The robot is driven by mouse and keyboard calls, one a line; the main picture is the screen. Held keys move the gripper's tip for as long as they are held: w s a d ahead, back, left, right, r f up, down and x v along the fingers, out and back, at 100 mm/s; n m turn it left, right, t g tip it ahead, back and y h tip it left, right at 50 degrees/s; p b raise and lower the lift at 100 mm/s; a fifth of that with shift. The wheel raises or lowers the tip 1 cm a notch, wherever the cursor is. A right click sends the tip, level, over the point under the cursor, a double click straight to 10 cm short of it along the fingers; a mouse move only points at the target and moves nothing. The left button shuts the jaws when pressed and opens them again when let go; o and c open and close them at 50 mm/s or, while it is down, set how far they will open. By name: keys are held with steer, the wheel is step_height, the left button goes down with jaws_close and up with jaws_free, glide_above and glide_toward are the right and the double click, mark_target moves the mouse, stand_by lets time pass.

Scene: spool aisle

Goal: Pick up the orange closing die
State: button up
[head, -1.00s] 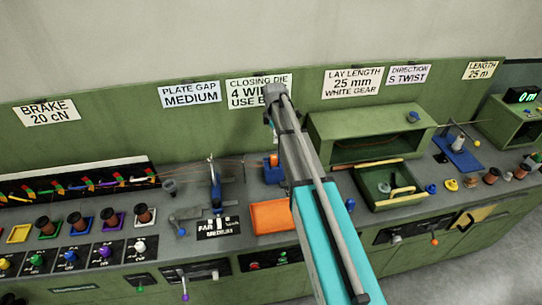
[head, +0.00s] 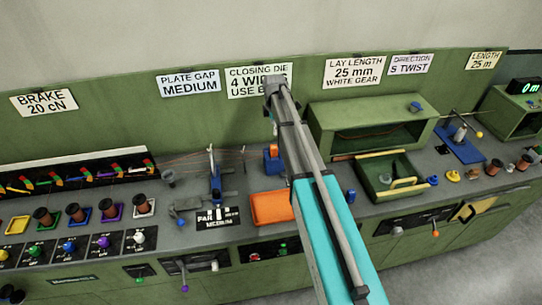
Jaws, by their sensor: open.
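A small orange piece (head: 273,150) sits at a blue block (head: 272,167) on the bench, just left of my arm. It may be the orange closing die, but it is too small to make out its shape. My arm reaches up from the bottom of the head view and covers the bench right of the blue block. My gripper is hidden behind the arm, so its distance from the orange piece does not show.
An empty-looking orange tray (head: 272,208) lies in front of the blue block. A blue stand (head: 215,182) with thin strands is to the left. A green housing (head: 370,120) and open green box (head: 388,177) stand to the right. Several spools line the left bench.

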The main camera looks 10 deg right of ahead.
mark_target(274, 147)
steer(key=shift+f+b, duration=2.8)
steer(key=shift+f, duration=0.3)
steer(key=shift+s+f+b, duration=0.2)
steer(key=shift+f+b, duration=2.4)
steer(key=shift+c, duration=0.3)
jaws_close()
